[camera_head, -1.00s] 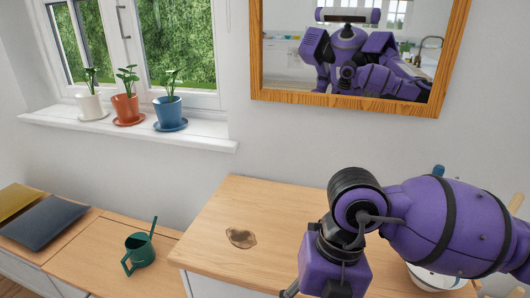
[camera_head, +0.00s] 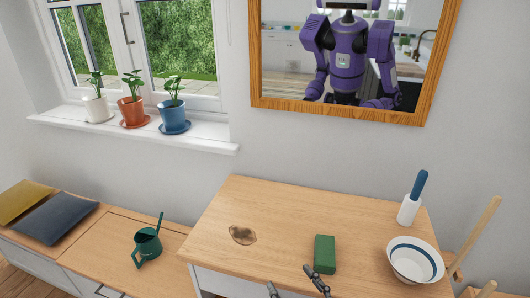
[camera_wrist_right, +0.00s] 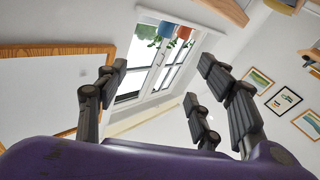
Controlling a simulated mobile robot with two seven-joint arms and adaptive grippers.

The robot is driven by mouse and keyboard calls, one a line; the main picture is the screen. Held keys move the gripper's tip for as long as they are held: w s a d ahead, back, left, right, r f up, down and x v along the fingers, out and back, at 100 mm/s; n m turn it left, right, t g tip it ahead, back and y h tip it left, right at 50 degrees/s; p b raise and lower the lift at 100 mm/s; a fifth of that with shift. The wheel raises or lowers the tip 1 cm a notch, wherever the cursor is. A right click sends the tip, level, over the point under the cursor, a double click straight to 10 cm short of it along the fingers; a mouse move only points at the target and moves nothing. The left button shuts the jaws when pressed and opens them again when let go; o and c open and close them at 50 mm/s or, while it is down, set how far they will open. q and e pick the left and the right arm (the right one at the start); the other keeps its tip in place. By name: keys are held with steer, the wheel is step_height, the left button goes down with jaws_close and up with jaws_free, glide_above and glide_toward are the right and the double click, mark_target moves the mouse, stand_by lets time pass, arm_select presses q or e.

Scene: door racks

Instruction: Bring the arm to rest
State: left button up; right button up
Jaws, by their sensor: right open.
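My right gripper (camera_head: 294,284) shows only by its dark fingertips at the bottom edge of the head view, in front of the wooden counter (camera_head: 280,222). The fingers are apart with nothing between them. In the right wrist view the right gripper (camera_wrist_right: 160,90) has its dark jointed fingers spread wide and empty. Beyond them that view shows the window and walls, tilted. The rest of the right arm is out of the head view. My left gripper is not in view.
A green block (camera_head: 324,254) stands just beyond the fingertips. A green watering can (camera_head: 147,245) is on the lower bench. The counter's middle is clear.

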steer(key=s+d+f+m+g+h+p, duration=0.1)
steer(key=s+d+f+m+g+h, duration=0.15)
steer(key=s+d+f+h, duration=0.35)
steer(key=s+d+f+m+g+h, duration=0.1)
steer(key=s+d+f+m+h, duration=0.2)
steer(key=f, duration=0.5)
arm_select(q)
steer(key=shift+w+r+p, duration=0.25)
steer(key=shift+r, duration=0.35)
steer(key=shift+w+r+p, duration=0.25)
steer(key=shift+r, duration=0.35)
arm_select(e)
steer(key=s+d+f+m+g, duration=0.1)
steer(key=s+d+f+g, duration=0.1)
steer(key=s+f, duration=0.3)
steer(key=s+d+f+m+g, duration=0.1)
steer(key=s+f, duration=0.3)
steer(key=s, duration=0.4)
steer(key=shift+d+f+g, duration=0.4)
steer(key=shift+d+g, duration=0.2)
steer(key=shift+g, duration=0.15)
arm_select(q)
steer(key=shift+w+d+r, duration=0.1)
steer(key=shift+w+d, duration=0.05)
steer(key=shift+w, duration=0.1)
arm_select(e)
steer(key=shift+o, duration=0.5)
